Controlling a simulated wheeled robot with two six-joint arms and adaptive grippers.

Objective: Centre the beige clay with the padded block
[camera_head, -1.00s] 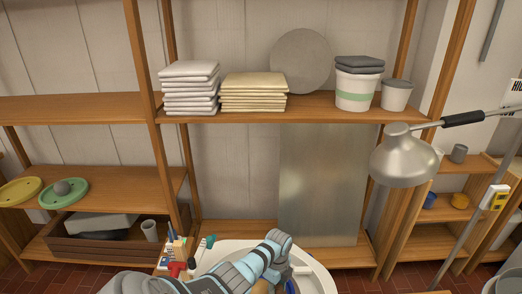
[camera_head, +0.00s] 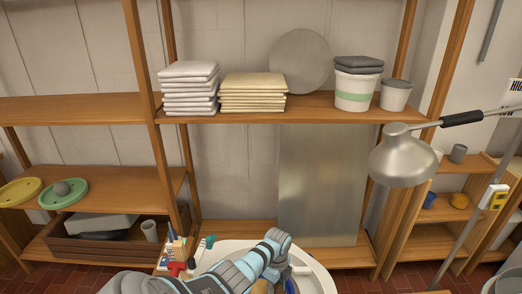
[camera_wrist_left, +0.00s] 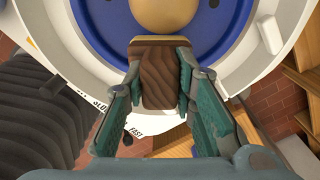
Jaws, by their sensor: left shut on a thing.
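The beige clay (camera_wrist_left: 165,14) is a smooth rounded lump on the blue wheel head (camera_wrist_left: 222,38), cut off by the top edge of the left wrist view. My left gripper (camera_wrist_left: 164,72) is shut on the padded block (camera_wrist_left: 158,92), a brown wood-grained piece between its two fingers. The block's far end is right at the clay's near side; I cannot tell whether they touch. In the head view my left arm reaches over the white wheel basin (camera_head: 318,275), and the gripper and block are mostly hidden at the bottom edge. My right gripper is not in view.
A tray of small tools (camera_head: 176,253) stands at the basin's left. A grey lamp (camera_head: 403,158) hangs at the right. Shelves behind hold white slabs (camera_head: 190,90), yellowish slabs (camera_head: 253,94) and a lidded tub (camera_head: 358,88). A dark ribbed part (camera_wrist_left: 50,95) lies left in the wrist view.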

